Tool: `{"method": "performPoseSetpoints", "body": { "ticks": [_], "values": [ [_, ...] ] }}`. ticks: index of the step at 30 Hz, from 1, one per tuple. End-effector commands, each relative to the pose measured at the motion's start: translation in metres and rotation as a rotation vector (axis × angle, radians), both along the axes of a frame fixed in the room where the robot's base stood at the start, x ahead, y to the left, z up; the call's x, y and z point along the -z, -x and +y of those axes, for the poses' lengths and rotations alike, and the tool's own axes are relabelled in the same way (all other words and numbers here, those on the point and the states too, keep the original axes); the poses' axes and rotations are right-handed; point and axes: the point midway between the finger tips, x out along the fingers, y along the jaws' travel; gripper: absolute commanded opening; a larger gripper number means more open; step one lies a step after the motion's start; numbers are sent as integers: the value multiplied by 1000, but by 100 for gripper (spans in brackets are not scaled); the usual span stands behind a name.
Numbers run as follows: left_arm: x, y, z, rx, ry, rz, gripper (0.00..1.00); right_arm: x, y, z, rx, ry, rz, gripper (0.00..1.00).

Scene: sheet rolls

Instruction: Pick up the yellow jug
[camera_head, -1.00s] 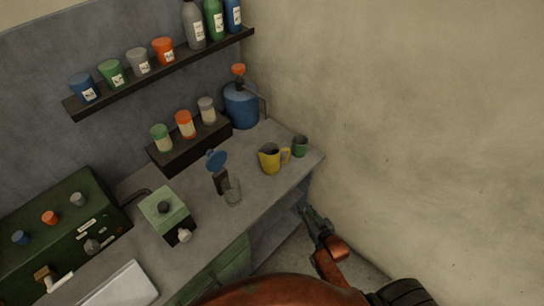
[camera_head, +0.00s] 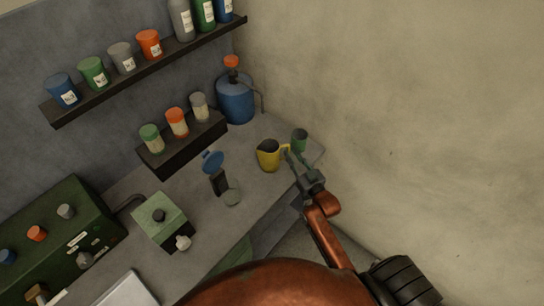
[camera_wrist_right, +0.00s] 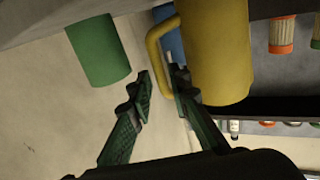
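The yellow jug (camera_head: 268,157) stands on the grey counter with its handle on the right, toward my right gripper (camera_head: 292,158). In the right wrist view the jug's yellow body (camera_wrist_right: 220,50) fills the upper right, and its curved handle reaches to just beyond the fingertips. There my right gripper (camera_wrist_right: 161,82) is open, with a gap between its two green fingers and nothing clearly held. Whether the fingers touch the handle I cannot tell. My left gripper is not in view.
A green cup (camera_head: 300,140) stands close to the right of the jug and my right fingers; it also shows in the wrist view (camera_wrist_right: 98,50). A clear glass (camera_head: 232,196) is to the jug's left. A blue canister (camera_head: 236,100) stands behind. The wall is at the right.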

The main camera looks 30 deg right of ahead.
Motion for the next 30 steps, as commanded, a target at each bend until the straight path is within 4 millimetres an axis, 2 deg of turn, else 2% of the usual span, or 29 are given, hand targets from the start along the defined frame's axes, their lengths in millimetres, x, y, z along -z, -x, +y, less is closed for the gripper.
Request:
{"method": "performPoseSetpoints", "body": {
  "ticks": [3, 7, 14, 22, 30],
  "values": [
    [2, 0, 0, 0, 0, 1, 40, 3, -19, 0, 0, 0, -2, 18],
    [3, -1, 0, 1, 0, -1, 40, 3, -29, 0, -1, 0, 0, 18],
    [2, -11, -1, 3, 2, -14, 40, 4, -32, 2, -4, 0, 1, 18],
    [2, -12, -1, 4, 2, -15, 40, 4, -32, 2, -4, 0, 1, 0],
    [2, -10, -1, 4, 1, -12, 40, 3, -32, 2, -4, 0, 0, 0]
  ]
}}
